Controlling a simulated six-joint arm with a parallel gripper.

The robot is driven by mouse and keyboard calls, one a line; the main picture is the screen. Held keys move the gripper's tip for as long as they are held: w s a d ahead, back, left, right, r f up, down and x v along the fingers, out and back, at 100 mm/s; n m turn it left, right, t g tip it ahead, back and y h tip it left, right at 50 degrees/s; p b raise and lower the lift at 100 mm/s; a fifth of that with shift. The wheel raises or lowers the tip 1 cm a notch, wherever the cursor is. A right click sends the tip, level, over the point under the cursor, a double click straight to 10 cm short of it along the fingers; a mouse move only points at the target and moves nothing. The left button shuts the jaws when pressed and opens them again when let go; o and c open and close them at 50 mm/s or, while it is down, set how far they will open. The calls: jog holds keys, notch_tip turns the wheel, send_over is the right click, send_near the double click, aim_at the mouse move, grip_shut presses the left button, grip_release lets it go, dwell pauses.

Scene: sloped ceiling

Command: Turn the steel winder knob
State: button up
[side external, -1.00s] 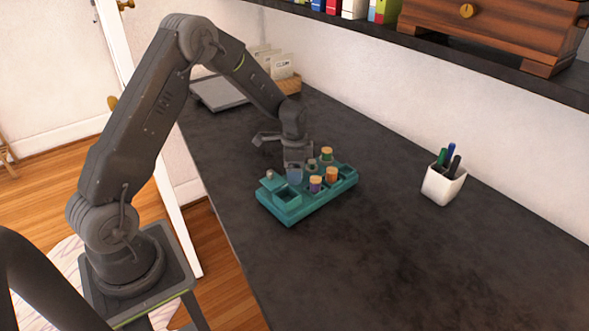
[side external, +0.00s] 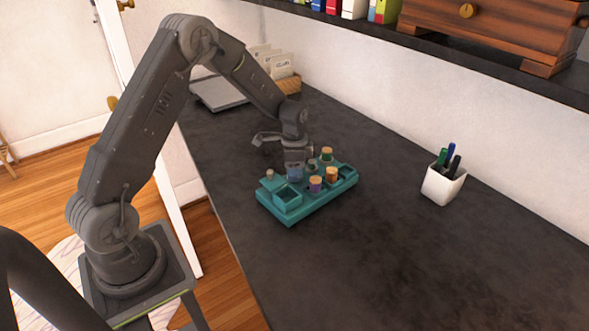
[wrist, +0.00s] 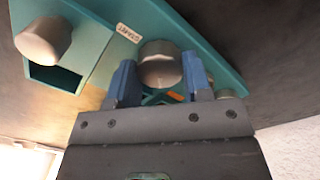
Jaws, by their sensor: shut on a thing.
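A round steel winder knob (wrist: 160,66) stands on the teal block (wrist: 203,47), between my two blue fingers in the wrist view. My gripper (wrist: 160,80) is shut on it, one finger on each side. In the side view my gripper (side external: 295,173) reaches down over the teal block (side external: 300,214), and its fingers hide the gripped knob. A label reading START (wrist: 129,33) lies just left of the knob.
A second, pale knob (wrist: 43,40) stands beside an open compartment of the block. Several corked vials (side external: 316,183) stand in the block close to my gripper. A white pen cup (side external: 444,185) stands to the right. The front counter is clear.

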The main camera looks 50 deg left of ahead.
jog(key=n, duration=1.3)
jog(key=shift+n, duration=2.2)
jog(key=o, duration=0.9)
